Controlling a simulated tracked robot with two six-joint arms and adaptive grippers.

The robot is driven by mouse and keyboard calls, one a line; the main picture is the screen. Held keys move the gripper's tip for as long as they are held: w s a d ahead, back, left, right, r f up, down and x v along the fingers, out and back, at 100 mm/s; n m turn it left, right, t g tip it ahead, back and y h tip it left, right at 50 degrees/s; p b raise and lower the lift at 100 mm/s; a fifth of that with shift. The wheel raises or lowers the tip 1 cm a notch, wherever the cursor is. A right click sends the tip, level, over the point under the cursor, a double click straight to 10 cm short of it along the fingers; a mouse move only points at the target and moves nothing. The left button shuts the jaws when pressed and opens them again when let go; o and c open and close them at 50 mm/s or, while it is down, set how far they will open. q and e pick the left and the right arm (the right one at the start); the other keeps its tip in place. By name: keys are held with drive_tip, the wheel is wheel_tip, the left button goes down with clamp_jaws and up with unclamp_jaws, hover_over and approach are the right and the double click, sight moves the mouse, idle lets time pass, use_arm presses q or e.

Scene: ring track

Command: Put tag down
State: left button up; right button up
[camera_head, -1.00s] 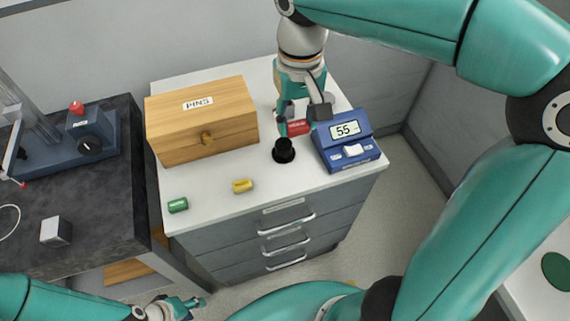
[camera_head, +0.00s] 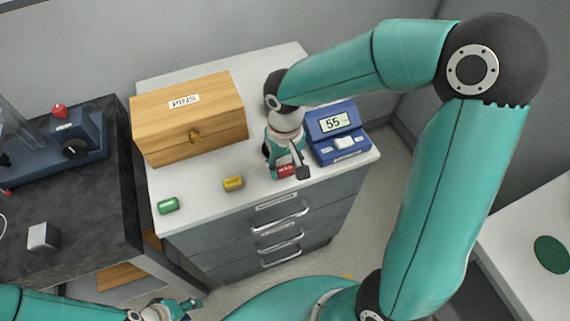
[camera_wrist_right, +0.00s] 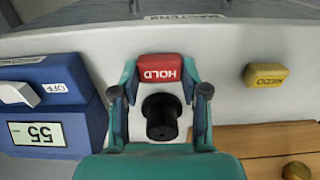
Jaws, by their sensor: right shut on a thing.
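The red tag (camera_head: 286,171), lettered HOLD, is between the fingers of my right gripper (camera_head: 284,166), which is shut on it. It is near the front edge of the white cabinet top (camera_head: 225,208), in line with the yellow tag (camera_head: 233,183) and green tag (camera_head: 168,205). In the right wrist view the red tag (camera_wrist_right: 160,67) sits between both fingertips, beyond a black round post (camera_wrist_right: 160,117). I cannot tell whether it touches the top. My left gripper (camera_head: 182,306) is low at the bottom left, away from the tags; its opening is unclear.
A blue device (camera_head: 338,133) reading 55 stands just right of my right gripper. A wooden PINS box (camera_head: 190,125) stands at the back left. A dark bench (camera_head: 85,205) with a grey block (camera_head: 43,237) is at left. Cabinet top between tags is clear.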

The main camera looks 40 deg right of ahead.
sight(285, 167)
drive_tip(key=shift+f, duration=0.25)
drive_tip(key=o, duration=0.9)
drive_tip(key=shift+o, duration=0.2)
drive_tip(key=shift+r, duration=0.15)
wheel_tip(285, 167, up, 12)
drive_tip(key=shift+p, duration=0.3)
